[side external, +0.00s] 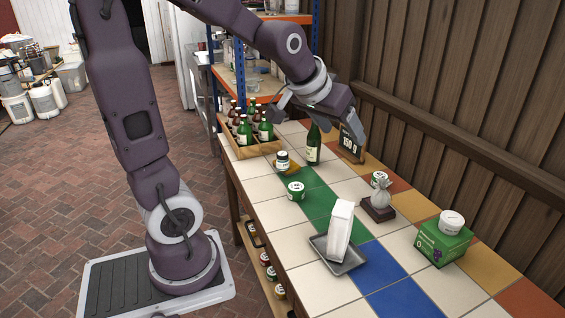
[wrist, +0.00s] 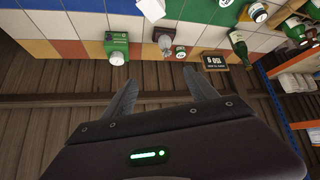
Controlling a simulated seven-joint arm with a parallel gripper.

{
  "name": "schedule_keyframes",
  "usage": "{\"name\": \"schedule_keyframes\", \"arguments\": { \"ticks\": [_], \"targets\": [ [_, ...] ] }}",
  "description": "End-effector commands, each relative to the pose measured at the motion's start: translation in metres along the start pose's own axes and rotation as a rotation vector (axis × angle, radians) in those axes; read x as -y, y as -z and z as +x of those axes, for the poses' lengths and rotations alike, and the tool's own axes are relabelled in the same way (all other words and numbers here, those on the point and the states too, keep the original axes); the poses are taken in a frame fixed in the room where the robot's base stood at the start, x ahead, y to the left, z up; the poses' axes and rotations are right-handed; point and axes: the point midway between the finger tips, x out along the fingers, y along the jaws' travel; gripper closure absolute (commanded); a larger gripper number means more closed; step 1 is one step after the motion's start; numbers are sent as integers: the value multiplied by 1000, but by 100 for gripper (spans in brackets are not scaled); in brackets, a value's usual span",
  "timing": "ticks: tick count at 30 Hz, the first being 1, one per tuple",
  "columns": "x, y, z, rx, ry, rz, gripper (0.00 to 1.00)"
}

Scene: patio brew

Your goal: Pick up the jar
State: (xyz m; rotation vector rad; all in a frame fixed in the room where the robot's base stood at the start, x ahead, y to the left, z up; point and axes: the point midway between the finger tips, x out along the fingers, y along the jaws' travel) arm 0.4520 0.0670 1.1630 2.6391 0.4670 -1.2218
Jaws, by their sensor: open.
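Several small jars with white lids and green labels stand on the tiled table. One jar (side external: 283,160) is on a small yellow-brown base near the bottle crate; another jar (side external: 296,191) is on the tiles in front of it. A third jar (side external: 379,179) is behind the small statuette and also shows in the wrist view (wrist: 180,52).
A green bottle (side external: 314,146) and a small dark sign (side external: 351,141) stand below my gripper. A wooden crate (side external: 252,151) holds several bottles. A white carton (side external: 340,232) stands on a grey tray (side external: 320,243). The statuette (side external: 380,197) has a dark base. A wooden wall borders the table.

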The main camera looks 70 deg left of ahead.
Motion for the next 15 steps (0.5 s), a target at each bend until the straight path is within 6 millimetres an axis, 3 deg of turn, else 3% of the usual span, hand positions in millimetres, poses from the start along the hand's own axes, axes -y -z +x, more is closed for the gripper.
{"name": "schedule_keyframes", "arguments": {
  "ticks": [1, 3, 5, 6, 8, 9, 12, 15],
  "targets": [
    [28, 22, 41, -26, 55, -62, 34],
    [75, 51, 96, -98, 132, -141, 34],
    [122, 64, 143, -159, 200, -195, 34],
    [156, 66, 172, -200, 245, -225, 34],
    [208, 58, 212, -258, 310, -261, 34],
    [240, 48, 236, -296, 349, -276, 34],
    [308, 10, 280, -378, 426, -300, 34],
    [348, -28, 304, -436, 470, -309, 34]
  ]
}}
